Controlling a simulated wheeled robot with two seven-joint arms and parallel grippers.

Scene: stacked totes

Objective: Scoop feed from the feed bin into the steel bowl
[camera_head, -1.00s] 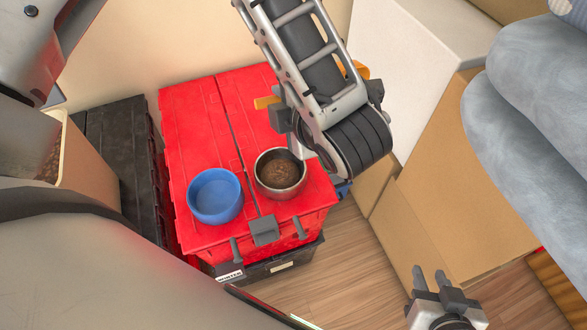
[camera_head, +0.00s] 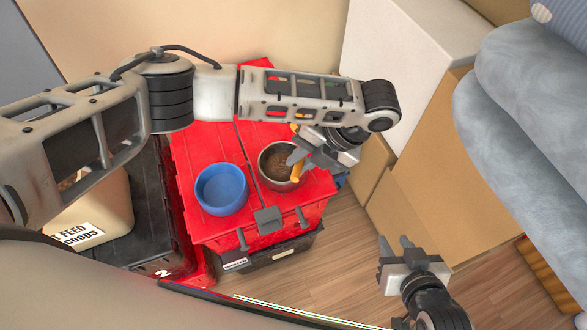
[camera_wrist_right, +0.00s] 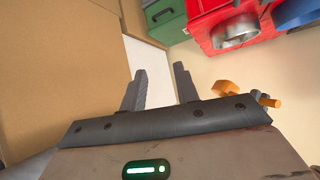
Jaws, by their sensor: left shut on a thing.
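The steel bowl (camera_head: 268,184) stands upright on the red tote lid with brown feed (camera_head: 277,164) inside; it also shows in the right wrist view (camera_wrist_right: 237,31). My left gripper (camera_head: 298,157) is over the bowl's right side, shut on an orange-handled tool (camera_head: 296,173), likely the scoop. The gripper hides most of it, and I cannot tell whether it holds feed. The cream feed bin (camera_head: 108,212) stands at the left, largely hidden by my left arm. My right gripper (camera_head: 395,242) is open and empty, right of the totes.
A blue bowl (camera_head: 221,189) stands just left of the steel bowl on the red tote (camera_head: 190,150). Cardboard boxes (camera_head: 425,190) and grey cushions (camera_head: 520,110) fill the right. Wooden floor (camera_head: 345,235) is free between.

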